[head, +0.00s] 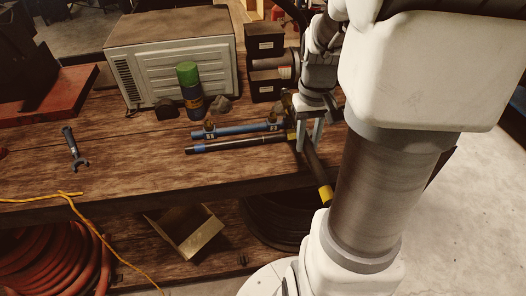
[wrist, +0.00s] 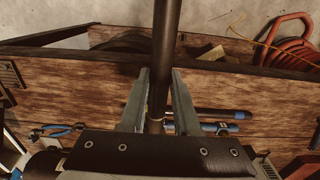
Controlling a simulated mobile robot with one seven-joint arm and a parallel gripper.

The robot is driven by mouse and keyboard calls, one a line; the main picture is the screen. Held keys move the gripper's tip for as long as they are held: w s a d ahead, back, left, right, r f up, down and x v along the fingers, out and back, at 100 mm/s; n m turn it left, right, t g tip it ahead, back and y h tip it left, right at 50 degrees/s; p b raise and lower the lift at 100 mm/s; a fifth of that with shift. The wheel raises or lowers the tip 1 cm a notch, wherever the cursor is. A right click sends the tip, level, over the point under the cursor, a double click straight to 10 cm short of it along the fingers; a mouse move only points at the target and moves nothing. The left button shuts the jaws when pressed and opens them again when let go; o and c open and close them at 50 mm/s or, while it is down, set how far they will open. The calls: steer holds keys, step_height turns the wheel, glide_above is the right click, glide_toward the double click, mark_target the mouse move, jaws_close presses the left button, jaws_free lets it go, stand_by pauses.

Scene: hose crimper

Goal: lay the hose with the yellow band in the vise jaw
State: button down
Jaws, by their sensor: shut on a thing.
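My gripper (head: 309,147) is shut on a dark hose (head: 316,171) above the right part of the bench. The hose has a yellow band (head: 325,192) near its lower end, which reaches out past the bench's front edge. In the wrist view my gripper (wrist: 161,76) has the hose (wrist: 166,40) between its two fingers, and the hose runs up out of the picture. The yellow band is not visible there. A small yellow part (head: 291,136) shows just left of my fingers. I cannot make out the vise jaw clearly; my arm and gripper cover that area.
A dark hose with a blue band (head: 235,145) lies left of my gripper, beside a blue bar with brass-coloured fittings (head: 238,130). A green-capped can (head: 190,92), dark boxes (head: 265,42) and a white appliance (head: 175,55) stand behind.

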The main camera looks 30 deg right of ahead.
steer(key=shift+w, duration=0.3)
steer(key=w+a+f, duration=0.1)
steer(key=w+f, duration=0.2)
steer(key=w+a+f+p, duration=0.1)
steer(key=w+a+f, duration=0.1)
steer(key=w+f, duration=0.1)
steer(key=w+a+f, duration=0.1)
steer(key=w+f, duration=0.3)
steer(key=shift+a+f, duration=0.35)
steer(key=shift+a, duration=0.05)
steer(key=shift+f+b, duration=0.35)
steer(key=shift+f, duration=0.3)
steer(key=c, duration=0.6)
jaws_free()
steer(key=shift+c, duration=0.2)
steer(key=shift+r, duration=0.1)
